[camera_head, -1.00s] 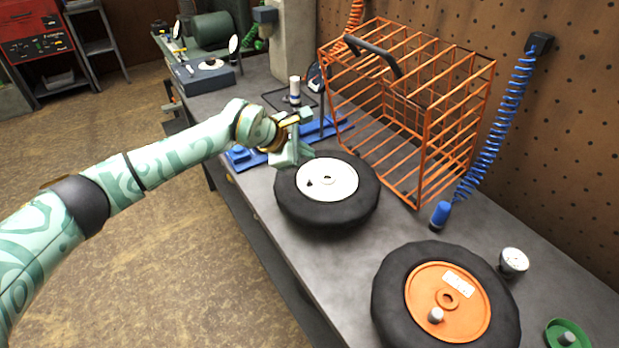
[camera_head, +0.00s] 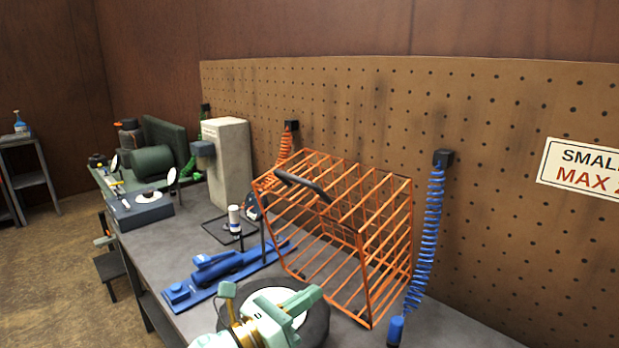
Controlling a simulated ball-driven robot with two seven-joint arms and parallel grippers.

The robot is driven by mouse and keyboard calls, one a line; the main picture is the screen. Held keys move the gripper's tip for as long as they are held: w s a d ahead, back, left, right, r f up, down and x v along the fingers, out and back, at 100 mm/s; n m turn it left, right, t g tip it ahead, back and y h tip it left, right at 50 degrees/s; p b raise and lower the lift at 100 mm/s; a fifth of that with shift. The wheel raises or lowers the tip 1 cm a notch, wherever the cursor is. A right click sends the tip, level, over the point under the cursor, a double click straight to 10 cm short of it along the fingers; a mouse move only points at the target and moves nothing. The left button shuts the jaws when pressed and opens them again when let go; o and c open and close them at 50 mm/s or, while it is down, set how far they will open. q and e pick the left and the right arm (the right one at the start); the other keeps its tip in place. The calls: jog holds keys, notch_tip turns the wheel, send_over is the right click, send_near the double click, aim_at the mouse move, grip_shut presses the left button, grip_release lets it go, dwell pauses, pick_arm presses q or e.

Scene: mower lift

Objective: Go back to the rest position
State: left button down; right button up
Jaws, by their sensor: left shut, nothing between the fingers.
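My left gripper (camera_head: 275,310) shows at the bottom of the head view, pale green with a gold-coloured wrist. It is shut and empty. It appears in front of the black tyre with the white hub (camera_head: 318,322) and hides much of it; I cannot tell whether they touch. The rest of my left arm is below the picture. My right gripper is not in view.
An orange wire cage (camera_head: 365,240) with a black handle stands on the grey bench (camera_head: 450,325). A blue tool (camera_head: 225,268) lies left of it. A blue coiled hose (camera_head: 428,235) hangs from the pegboard (camera_head: 500,130). Open floor (camera_head: 50,270) lies at the left.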

pick_arm(q)
jog(key=s+a+f+n+t+y, duration=0.25)
jog(key=a+n+y, duration=0.55)
jog(key=n, duration=0.4)
jog(key=s+a+f+n+t+y, duration=0.2)
jog(key=s+a+n+t+y, duration=0.15)
jog(key=a+n+y, duration=0.65)
jog(key=s+a+f+n+g+y, duration=0.1)
jog(key=s+a+f+n+g, duration=0.55)
jog(key=s, duration=0.35)
jog(key=s+a+f+n+g+y, duration=0.1)
jog(key=s+a+f+n+g, duration=0.5)
jog(key=s, duration=0.5)
jog(key=s+d+f+n+g+h, duration=0.1)
jog(key=s+d+f+h, duration=0.15)
jog(key=f, duration=1.05)
jog(key=s+d+f+n+g+h, duration=0.15)
jog(key=d+f, duration=0.25)
jog(key=f, duration=1)
jog(key=s+f+n+g, duration=0.1)
jog(key=s+f, duration=0.6)
jog(key=s, duration=0.3)
jog(key=s+f+n+g, duration=0.1)
jog(key=s+f, duration=0.7)
jog(key=s, duration=0.3)
jog(key=shift+s+a+h, duration=0.2)
jog(key=shift+a+h, duration=0.05)
jog(key=shift+h, duration=0.05)
